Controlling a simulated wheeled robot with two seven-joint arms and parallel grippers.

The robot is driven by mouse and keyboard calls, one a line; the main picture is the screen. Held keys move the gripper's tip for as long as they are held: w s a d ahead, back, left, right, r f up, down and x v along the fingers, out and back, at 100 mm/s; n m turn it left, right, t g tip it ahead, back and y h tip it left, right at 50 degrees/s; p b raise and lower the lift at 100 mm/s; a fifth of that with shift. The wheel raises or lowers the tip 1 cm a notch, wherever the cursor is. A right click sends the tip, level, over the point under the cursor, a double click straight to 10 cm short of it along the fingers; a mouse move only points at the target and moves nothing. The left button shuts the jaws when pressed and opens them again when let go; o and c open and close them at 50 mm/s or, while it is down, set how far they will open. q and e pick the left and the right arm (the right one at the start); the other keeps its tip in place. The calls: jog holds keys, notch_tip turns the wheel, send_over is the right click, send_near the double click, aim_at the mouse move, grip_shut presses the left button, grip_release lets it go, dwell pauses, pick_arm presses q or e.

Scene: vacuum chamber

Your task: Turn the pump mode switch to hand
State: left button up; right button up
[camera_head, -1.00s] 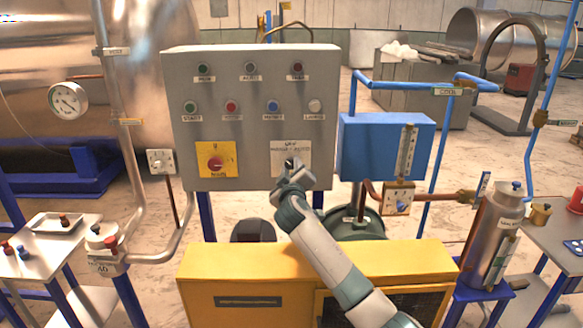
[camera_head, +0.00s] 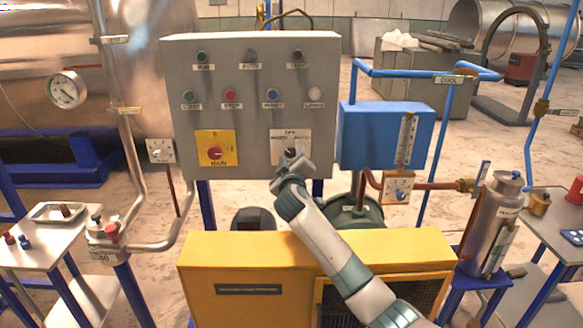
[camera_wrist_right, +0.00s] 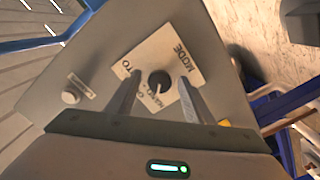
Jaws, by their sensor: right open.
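The pump mode switch (camera_head: 290,153) is a dark knob on a white label plate (camera_head: 301,136) at the lower right of the grey control panel (camera_head: 235,122). In the right wrist view the knob (camera_wrist_right: 159,82) shows a pale pointer line, and the plate around it carries the word MODE. My right gripper (camera_head: 293,166) is just in front of and slightly below the knob in the head view. In the wrist view its two fingers are apart, one on each side of the knob; I cannot tell whether they touch it. My left gripper is not in view.
A red knob on a yellow plate (camera_head: 216,149) sits left on the same panel, with several buttons and lamps above. A blue box (camera_head: 386,138) with a gauge tube stands right of the panel. A yellow cabinet (camera_head: 247,262) stands below.

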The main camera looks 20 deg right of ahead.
jog(key=shift+b+v, duration=0.35)
jog(key=shift+v, duration=0.45)
jog(key=b+v, duration=0.5)
jog(key=v, duration=1)
jog(key=shift+s, duration=0.3)
jog(key=shift+a, duration=0.1)
